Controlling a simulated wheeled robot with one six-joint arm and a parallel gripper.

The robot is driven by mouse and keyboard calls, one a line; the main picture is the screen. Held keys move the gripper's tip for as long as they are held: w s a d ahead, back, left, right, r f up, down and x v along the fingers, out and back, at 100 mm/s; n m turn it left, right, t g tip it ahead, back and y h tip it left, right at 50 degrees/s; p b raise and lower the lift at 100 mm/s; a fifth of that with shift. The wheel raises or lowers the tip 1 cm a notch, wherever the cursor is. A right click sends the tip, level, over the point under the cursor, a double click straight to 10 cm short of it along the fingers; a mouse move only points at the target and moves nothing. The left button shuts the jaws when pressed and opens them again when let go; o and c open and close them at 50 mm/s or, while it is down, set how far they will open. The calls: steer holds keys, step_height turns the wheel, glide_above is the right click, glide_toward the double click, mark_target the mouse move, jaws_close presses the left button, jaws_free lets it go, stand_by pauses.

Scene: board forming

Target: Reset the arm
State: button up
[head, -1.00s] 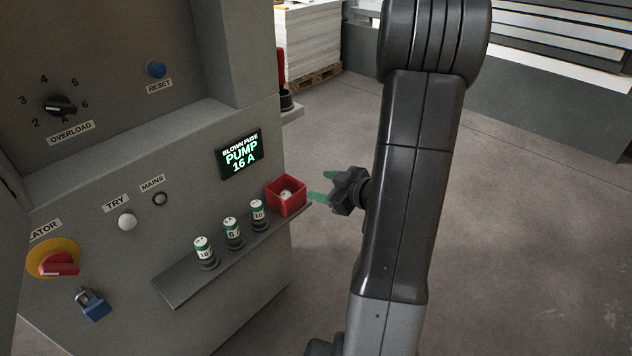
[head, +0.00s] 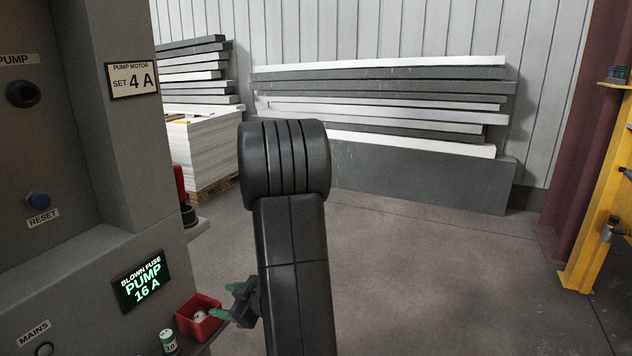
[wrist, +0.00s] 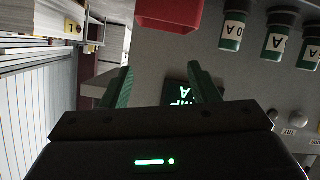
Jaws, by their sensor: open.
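My gripper (head: 232,301) is at the lower middle of the head view, just right of the red bin, with its green fingers pointing left. In the wrist view my gripper (wrist: 160,85) shows its two green fingers apart with nothing between them. Beyond the fingers is the panel's dark display (wrist: 186,97), seen upside down. In the head view the display (head: 141,280) reads "BLOWN FUSE PUMP 16 A". My arm's dark links stand upright in the middle of the head view.
The red bin (head: 187,326) holds a pale fuse and sits at the shelf's end beside my gripper. One fuse (head: 168,341) stands near it; several show in the wrist view. The blue reset button (head: 38,201) is on the grey cabinet. Floor right of my arm is clear.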

mark_target(201, 294)
steer(key=b+x, duration=0.1)
steer(key=x, duration=0.8)
steer(key=shift+w+a+f+b, duration=0.1)
steer(key=shift+a+f+b, duration=0.1)
steer(key=shift+a+b, duration=0.15)
steer(key=shift+d+r+p, duration=0.15)
steer(key=shift+r+p, duration=1.1)
steer(key=shift+r, duration=0.15)
